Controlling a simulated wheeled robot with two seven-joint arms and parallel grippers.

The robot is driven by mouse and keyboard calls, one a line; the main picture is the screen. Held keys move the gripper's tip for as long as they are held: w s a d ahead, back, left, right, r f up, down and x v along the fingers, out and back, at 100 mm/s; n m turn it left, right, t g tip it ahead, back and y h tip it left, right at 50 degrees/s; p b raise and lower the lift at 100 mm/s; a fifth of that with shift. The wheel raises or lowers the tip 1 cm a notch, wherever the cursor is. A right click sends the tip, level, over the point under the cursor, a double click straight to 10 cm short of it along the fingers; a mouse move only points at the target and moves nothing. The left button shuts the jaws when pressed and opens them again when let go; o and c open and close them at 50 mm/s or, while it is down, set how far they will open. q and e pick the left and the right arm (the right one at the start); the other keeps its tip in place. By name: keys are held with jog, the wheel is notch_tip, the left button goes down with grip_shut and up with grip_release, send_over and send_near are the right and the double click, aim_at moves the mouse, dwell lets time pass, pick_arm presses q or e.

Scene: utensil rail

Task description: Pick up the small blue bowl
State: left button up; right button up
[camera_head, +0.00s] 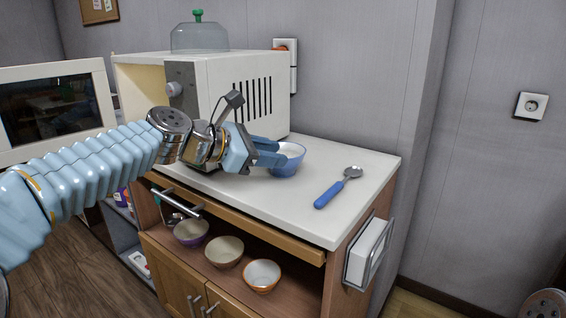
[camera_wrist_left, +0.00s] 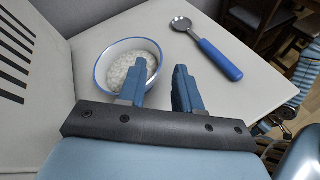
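The small blue bowl (camera_head: 291,153) stands upright on the white counter beside the microwave. In the left wrist view the bowl (camera_wrist_left: 103,68) has a blue rim, a white inside and pale, grainy contents. My left gripper (camera_head: 271,152) is at the bowl's near left side in the head view. Its fingers are apart in the left wrist view (camera_wrist_left: 160,75). One finger overlaps the bowl's rim and the other is outside the bowl, over the counter. I cannot tell whether either finger touches the bowl. My right gripper is not in view.
A blue-handled spoon (camera_head: 338,186) lies right of the bowl on the counter (camera_head: 310,222). The microwave (camera_head: 262,90) stands behind and left, its door (camera_head: 55,108) open, with a glass dome (camera_head: 199,38) on top. Several bowls, including an orange-rimmed one (camera_head: 262,276), sit on the shelf below.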

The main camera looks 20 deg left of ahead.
aim_at(295, 153)
pick_arm(q)
jog(key=x, duration=0.5)
jog(key=shift+w+f, duration=0.15)
jog(key=shift+w, duration=0.1)
jog(key=shift+c, duration=0.2)
grip_shut()
